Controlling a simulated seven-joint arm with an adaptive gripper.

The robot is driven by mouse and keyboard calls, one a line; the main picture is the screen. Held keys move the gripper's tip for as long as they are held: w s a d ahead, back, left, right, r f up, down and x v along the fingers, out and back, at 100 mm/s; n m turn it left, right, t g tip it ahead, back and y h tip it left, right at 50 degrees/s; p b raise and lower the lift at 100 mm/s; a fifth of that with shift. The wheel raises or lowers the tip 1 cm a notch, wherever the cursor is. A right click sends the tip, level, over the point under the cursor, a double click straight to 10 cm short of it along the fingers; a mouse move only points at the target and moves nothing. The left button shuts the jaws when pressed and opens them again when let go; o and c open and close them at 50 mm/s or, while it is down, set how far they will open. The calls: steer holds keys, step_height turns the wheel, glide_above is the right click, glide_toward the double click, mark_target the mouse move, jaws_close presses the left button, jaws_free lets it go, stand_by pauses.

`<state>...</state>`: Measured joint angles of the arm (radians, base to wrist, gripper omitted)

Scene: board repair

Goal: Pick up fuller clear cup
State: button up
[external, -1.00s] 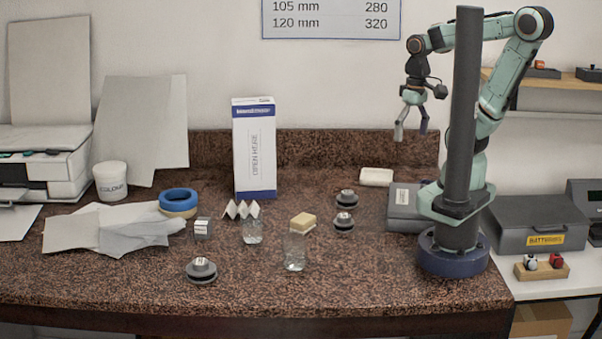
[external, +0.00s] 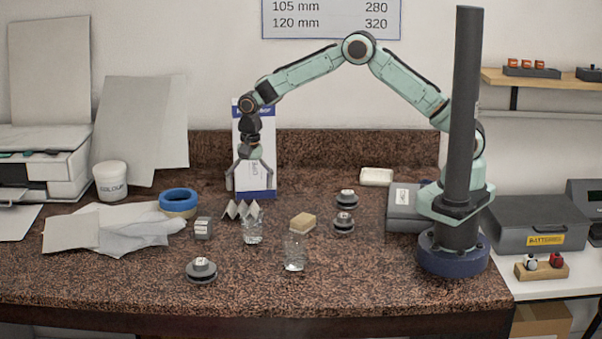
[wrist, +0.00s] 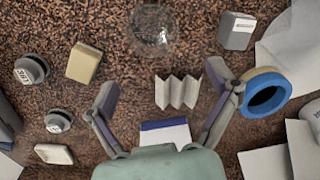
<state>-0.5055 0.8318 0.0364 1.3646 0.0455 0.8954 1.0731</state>
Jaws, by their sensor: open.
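Two clear cups stand upright on the speckled counter. The cup nearer the front (external: 295,254) looks taller. The other clear cup (external: 253,232) stands behind it to the left, by a folded zigzag card. One clear cup (wrist: 152,28) shows at the top of the wrist view, seemingly the one by the card. How full each is cannot be told clearly. My gripper (external: 250,184) is open and empty, pointing down above the counter, in front of the white-and-blue box and higher than the cups. Its two spread fingers also show in the wrist view (wrist: 162,88).
The zigzag card (wrist: 177,91) lies between my fingers in the wrist view, below them. A sponge (external: 303,222), a small grey block (external: 203,228) and several dark discs (external: 201,270) surround the cups. The tall box (external: 242,122) stands behind. The front right counter is clear.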

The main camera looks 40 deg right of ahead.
mark_target(252, 224)
steer(key=s+f, duration=0.1)
steer(key=s+a+f, duration=0.1)
steer(key=f, duration=0.1)
steer(key=shift+a+n+g, duration=0.2)
steer(key=shift+n+g, duration=0.1)
step_height(252, 224, down, 6)
steer(key=shift+f, duration=0.1)
steer(key=c, duration=1.3)
